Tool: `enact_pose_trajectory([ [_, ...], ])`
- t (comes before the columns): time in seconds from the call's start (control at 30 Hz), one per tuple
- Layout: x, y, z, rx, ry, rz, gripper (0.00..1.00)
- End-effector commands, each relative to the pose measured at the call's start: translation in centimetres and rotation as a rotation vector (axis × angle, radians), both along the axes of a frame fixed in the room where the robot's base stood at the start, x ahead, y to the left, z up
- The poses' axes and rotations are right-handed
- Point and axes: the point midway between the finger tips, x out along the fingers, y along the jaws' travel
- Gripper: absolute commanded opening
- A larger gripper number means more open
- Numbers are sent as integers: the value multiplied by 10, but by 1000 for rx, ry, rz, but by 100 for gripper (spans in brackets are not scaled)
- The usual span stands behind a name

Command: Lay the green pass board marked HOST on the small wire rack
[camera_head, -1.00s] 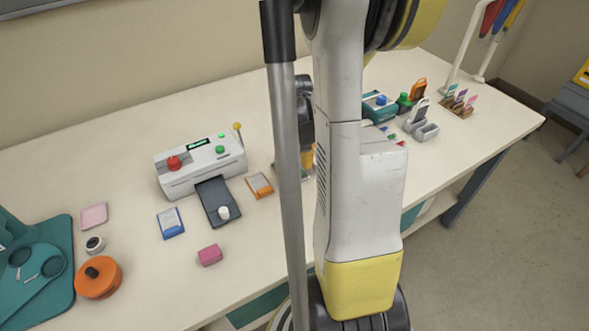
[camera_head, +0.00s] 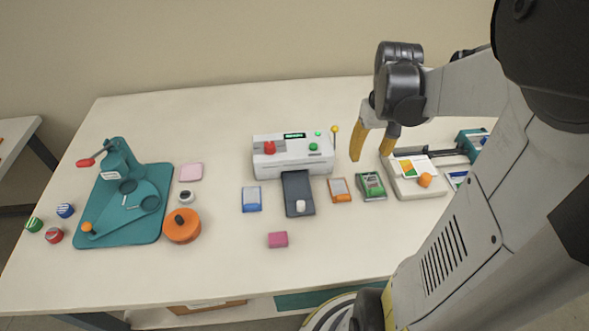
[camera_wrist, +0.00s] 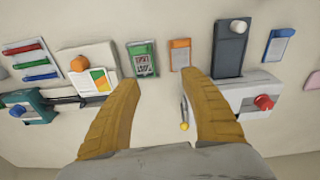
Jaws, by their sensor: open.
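The green pass board (camera_head: 370,185) lies on the table between a small orange-framed board and a cream device. It also shows in the wrist view (camera_wrist: 142,60), where its lettering is upside down and looks like HOST. My gripper (camera_head: 372,147) is open and empty above the table, behind the green board in the head view. In the wrist view its yellow fingers (camera_wrist: 158,80) are spread, and the board lies just beyond the left fingertip, apart from it. I cannot make out the small wire rack in either current view.
An orange board (camera_head: 340,190), a dark tray (camera_head: 298,185) and a blue board (camera_head: 251,199) lie to the left. The white laminator (camera_head: 292,163) stands behind them. The cream device with an orange knob (camera_head: 405,188) is close on the right.

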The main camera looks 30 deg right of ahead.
Motion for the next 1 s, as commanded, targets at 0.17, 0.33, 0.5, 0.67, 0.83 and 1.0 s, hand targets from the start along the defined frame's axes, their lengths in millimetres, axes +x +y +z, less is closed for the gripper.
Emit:
enact_pose_trajectory([
  [0.17, 15, 102, 41, -74, -173, 137, 53],
  [0.33, 7, 185, 62, -91, -356, 247, 53],
  [0.5, -6, 233, 70, -73, -483, 314, 53],
  [0.67, -11, 249, 71, -61, -528, 335, 53],
  [0.83, -11, 249, 72, -61, -531, 335, 53],
  [1.0, -11, 249, 71, -61, -530, 335, 53],
])
